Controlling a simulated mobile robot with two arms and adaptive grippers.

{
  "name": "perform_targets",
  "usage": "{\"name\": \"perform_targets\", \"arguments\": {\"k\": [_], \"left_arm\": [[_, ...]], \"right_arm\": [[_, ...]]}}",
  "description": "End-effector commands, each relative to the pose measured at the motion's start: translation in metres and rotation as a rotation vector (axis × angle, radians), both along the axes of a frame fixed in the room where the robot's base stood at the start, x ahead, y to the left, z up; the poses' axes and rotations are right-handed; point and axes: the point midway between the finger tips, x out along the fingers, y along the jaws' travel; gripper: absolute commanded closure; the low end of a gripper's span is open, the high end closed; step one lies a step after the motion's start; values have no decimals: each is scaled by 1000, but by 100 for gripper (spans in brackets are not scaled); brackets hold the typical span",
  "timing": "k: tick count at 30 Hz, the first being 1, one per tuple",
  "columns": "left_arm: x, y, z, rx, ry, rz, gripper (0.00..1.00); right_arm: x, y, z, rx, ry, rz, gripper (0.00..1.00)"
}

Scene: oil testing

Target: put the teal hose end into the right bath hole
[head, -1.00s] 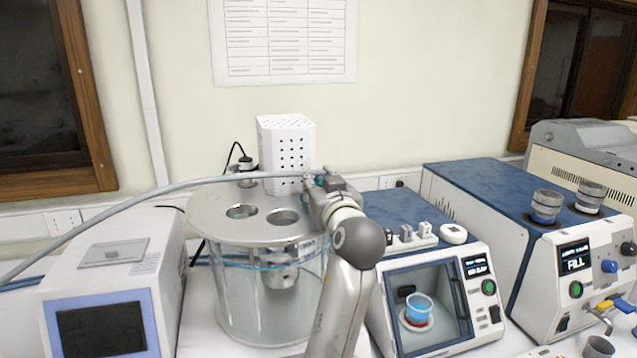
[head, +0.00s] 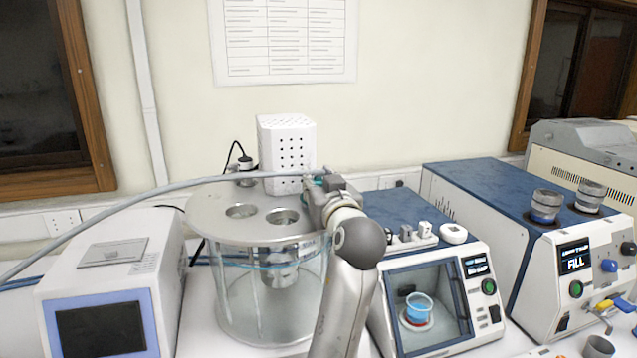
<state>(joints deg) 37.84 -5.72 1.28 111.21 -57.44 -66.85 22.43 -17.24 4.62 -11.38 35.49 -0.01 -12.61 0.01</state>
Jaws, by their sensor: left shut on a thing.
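The grey hose (head: 165,190) arcs in from the left, and its teal end (head: 318,182) shows at my left gripper. My left gripper (head: 318,190) is shut on the hose end, above the back right part of the bath lid. The round metal bath lid (head: 205,208) has two open holes in view, the left bath hole (head: 241,211) and the right bath hole (head: 282,216). The hose end is above and to the right of the right hole, apart from it. The gripper hides part of the lid's right edge. My right gripper is not in view.
A white perforated box (head: 287,145) stands at the back of the bath. A blue-topped instrument (head: 395,208) with a blue cup (head: 418,305) inside is close on the right. A white device with a dark screen (head: 100,330) stands left.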

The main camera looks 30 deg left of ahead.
Motion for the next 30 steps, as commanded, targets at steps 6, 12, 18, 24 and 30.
{"name": "perform_targets", "arguments": {"k": [6,12,18,24,30], "left_arm": [[0,0,-4,1,-1,0,98],[0,0,-8,1,-1,0,98],[0,0,-10,1,-1,0,67],[0,0,-10,0,0,0,63],[-2,-3,-11,-1,1,-1,63]], "right_arm": [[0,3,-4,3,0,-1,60],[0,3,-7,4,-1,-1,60],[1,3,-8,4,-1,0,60],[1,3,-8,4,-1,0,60],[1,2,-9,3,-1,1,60]]}}
